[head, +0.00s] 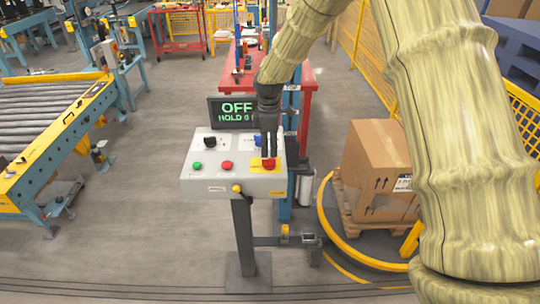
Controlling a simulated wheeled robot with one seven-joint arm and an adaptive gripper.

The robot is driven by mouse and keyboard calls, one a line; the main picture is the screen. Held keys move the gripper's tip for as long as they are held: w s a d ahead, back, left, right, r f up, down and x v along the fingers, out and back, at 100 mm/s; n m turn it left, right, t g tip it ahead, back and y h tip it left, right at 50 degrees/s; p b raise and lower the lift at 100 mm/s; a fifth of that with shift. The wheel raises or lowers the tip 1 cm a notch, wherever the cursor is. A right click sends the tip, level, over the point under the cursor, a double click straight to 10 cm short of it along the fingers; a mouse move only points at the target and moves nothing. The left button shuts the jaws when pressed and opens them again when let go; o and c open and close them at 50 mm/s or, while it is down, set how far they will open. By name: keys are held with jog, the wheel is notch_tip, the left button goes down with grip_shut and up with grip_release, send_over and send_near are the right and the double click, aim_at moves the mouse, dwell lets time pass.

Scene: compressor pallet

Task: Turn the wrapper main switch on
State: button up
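A grey control box (222,184) stands on a post in the middle of the head view. On its top face is a black rotary knob (210,142) at the back left, a blue control (258,141) at the back right partly hidden by my gripper, and a green button (197,166) and a red button (227,165) in front. A red button on a yellow plate (257,168) is at the right. My gripper (268,156) points down just over that plate, its fingers close together. I cannot tell whether it touches.
A roller conveyor (50,110) is at the left. A cardboard box (378,160) stands on a pallet inside a yellow ring (330,225) at the right. A red table (305,95) is behind the box, with yellow fencing (367,45) beyond. The floor left of the post is clear.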

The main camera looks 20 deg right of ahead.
aim_at(269, 159)
jog(key=shift+f+p, duration=0.8)
jog(key=shift+f, duration=1.95)
jog(key=shift+d, duration=0.1)
grip_shut()
